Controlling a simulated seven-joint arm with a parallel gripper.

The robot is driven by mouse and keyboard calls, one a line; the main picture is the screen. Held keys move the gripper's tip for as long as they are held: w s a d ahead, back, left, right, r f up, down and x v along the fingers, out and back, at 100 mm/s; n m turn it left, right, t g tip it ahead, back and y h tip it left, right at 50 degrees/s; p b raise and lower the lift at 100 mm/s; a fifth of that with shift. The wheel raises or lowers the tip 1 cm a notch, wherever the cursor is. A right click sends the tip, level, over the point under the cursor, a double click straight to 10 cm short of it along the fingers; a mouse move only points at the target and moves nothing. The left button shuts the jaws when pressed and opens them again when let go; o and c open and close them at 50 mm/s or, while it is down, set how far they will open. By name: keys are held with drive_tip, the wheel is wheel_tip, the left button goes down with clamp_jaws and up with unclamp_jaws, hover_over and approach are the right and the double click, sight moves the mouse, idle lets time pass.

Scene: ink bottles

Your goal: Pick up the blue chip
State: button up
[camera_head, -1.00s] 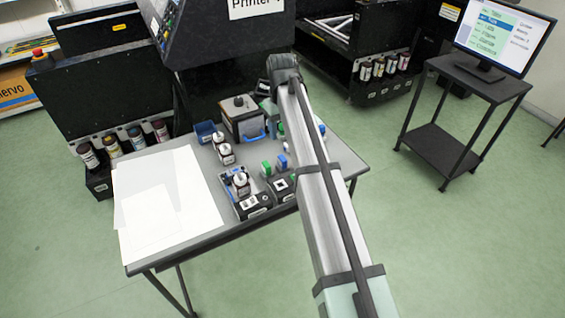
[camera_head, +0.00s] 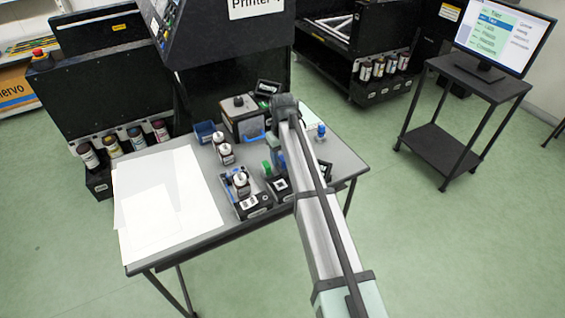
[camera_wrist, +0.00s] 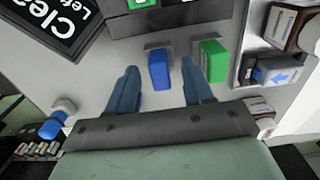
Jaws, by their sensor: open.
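The blue chip (camera_wrist: 159,70) stands upright on the grey tabletop in the wrist view, in a small grey holder. My gripper (camera_wrist: 159,66) is open, with one blue finger on each side of the chip. The right finger lies between the blue chip and a green chip (camera_wrist: 213,60). I cannot tell how far the fingertips are above the table. In the head view, the green chip (camera_head: 267,168) shows beside my arm, and the arm largely hides the blue chip.
A black sign (camera_wrist: 55,22) lies at upper left in the wrist view. A blue-topped item (camera_wrist: 52,126) is at lower left. Black bottle holders (camera_head: 250,206) stand near the table's front edge. White paper (camera_head: 165,205) covers the table's left part.

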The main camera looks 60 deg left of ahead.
drive_tip(key=shift+f, duration=0.75)
clamp_jaws()
